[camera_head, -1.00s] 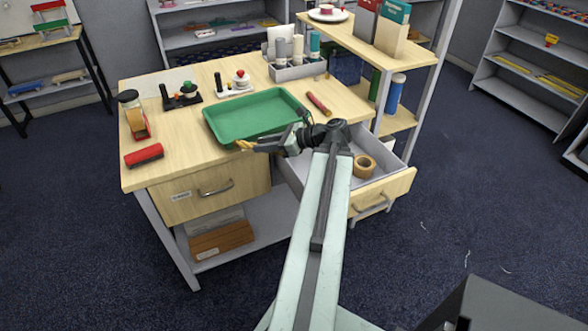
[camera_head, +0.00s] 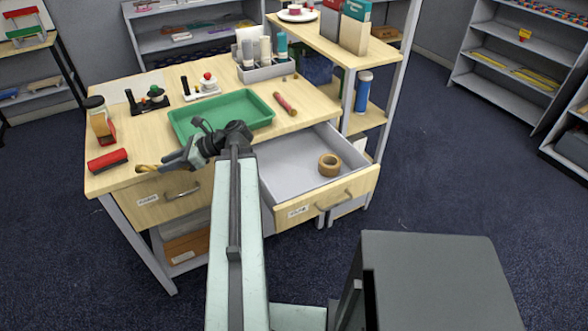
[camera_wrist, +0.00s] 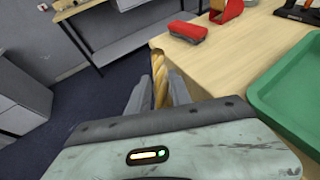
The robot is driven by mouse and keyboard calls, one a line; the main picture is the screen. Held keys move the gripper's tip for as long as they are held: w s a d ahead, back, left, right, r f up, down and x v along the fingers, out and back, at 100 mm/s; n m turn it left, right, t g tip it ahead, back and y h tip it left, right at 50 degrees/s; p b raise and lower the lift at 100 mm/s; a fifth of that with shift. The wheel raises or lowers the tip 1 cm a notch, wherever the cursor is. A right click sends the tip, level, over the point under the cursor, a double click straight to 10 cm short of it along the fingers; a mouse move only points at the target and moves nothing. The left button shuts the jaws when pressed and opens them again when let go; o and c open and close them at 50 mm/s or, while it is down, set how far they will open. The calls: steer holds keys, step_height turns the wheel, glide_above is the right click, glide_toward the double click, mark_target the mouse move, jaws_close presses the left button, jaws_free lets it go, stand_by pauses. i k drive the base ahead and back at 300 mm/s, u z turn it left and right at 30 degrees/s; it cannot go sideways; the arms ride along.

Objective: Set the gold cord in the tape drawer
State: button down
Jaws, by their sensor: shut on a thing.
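My gripper (camera_head: 166,165) is shut on the gold cord (camera_head: 147,168), near the front edge of the table and left of the green tray. In the wrist view the twisted gold cord (camera_wrist: 159,78) stands up between the two fingers. The open drawer (camera_head: 297,165) is to the right of my gripper. It holds a tan tape roll (camera_head: 330,164) toward its right side, and the rest of its floor looks bare. A label on its front is too small to read. A second drawer (camera_head: 165,198), to the left, is closed.
A green tray (camera_head: 222,113) lies on the table beside my gripper. A red block-like item (camera_head: 107,161) and a tape dispenser (camera_head: 101,121) are at the left end. A red rod (camera_head: 285,104) lies right of the tray, near a grey holder (camera_head: 266,72).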

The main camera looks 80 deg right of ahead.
mark_target(295, 179)
steer(key=k, duration=2.25)
steer(key=z, duration=0.5)
steer(key=i, duration=1)
